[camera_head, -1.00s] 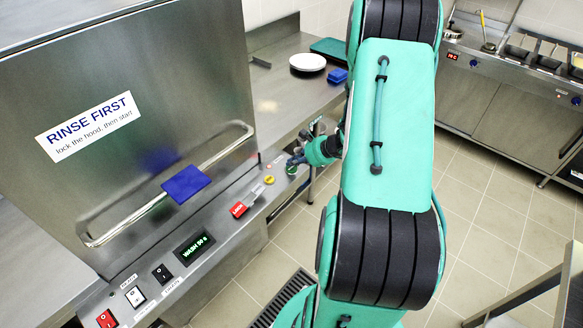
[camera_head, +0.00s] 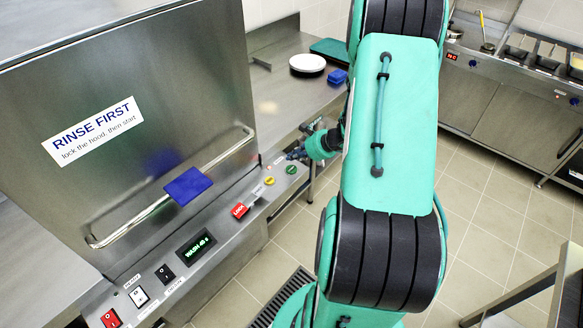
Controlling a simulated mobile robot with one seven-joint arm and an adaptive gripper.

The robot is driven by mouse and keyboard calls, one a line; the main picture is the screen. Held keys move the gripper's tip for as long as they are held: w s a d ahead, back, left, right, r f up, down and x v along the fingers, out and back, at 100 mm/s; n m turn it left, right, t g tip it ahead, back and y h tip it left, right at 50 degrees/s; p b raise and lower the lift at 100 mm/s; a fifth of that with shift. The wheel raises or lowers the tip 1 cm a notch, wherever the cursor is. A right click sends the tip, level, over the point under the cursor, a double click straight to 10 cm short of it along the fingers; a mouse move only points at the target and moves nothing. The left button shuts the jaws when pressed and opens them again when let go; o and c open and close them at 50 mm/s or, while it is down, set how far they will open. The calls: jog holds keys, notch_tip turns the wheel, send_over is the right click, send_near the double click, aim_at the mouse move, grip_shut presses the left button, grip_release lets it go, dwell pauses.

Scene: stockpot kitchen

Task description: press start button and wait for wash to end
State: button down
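The dishwasher hood (camera_head: 150,105) is down, with a long handle bar (camera_head: 225,152) and a blue pad (camera_head: 187,186) on it. The control strip in front carries a green button (camera_head: 291,170), a yellow button (camera_head: 269,181) and a red lock piece (camera_head: 239,210). The lit display (camera_head: 196,247) shows green WASH text with a seconds count; the digits are hard to read. My gripper (camera_head: 296,155) is just beyond the green button, seemingly apart from it. Its fingers are too small and dark to tell open from shut.
Red (camera_head: 111,318), white (camera_head: 138,296) and black (camera_head: 165,274) rocker switches sit at the strip's near end. White plates (camera_head: 307,64) and a blue block (camera_head: 338,76) stand on the counter behind. A floor grate (camera_head: 280,297) lies below.

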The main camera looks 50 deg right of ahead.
jog(key=shift+r, duration=0.7)
jog(key=shift+a, duration=0.1)
